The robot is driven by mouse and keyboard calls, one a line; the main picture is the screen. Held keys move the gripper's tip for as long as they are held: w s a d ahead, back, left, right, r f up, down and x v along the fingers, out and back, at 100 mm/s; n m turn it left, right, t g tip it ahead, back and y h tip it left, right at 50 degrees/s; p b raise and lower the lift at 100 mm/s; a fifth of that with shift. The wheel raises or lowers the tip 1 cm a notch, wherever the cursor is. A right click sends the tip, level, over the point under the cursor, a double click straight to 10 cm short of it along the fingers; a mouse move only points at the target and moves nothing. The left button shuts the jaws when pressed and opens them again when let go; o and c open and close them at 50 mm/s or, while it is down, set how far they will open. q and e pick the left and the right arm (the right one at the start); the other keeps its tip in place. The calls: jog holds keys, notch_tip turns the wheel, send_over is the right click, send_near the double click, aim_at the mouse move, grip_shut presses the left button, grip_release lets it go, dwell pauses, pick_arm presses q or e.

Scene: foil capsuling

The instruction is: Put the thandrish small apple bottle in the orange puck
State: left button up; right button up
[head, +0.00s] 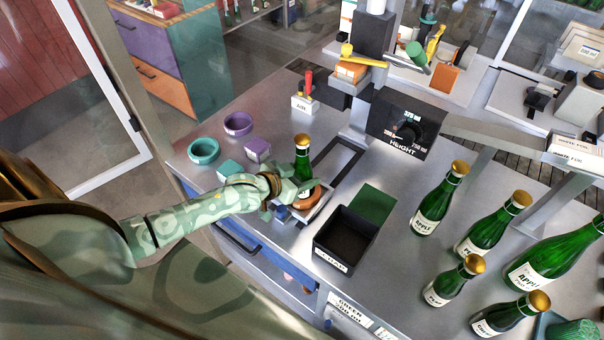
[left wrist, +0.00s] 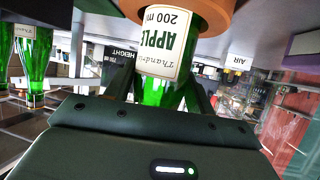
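The small apple bottle (head: 302,155) is green with a gold cap and stands upright at the orange puck (head: 308,198). In the left wrist view, which is upside down, the label of the bottle (left wrist: 170,45) reads Thandrish APPLE 200 ml. Its base end meets the orange puck (left wrist: 215,12) and looks seated in it, though the contact is partly hidden. My left gripper (head: 295,187) is at the bottle, with its dark fingers (left wrist: 162,85) on both sides and seemingly against the glass. My right gripper is not in view.
A black open bin (head: 345,240) stands right of the puck, beside a green panel (head: 373,204). Several other green bottles (head: 440,198) stand to the right. Teal (head: 203,151) and purple (head: 238,123) rings lie at the left. The height dial box (head: 402,125) is behind.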

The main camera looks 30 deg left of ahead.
pick_arm(q)
jog(key=shift+o, duration=1.2)
jog(key=shift+s+r, duration=0.15)
jog(key=shift+r, duration=0.05)
jog(key=p+v, duration=0.1)
jog(key=v, duration=1)
jog(key=shift+s+r+p, duration=0.2)
jog(key=shift+s+p, duration=0.1)
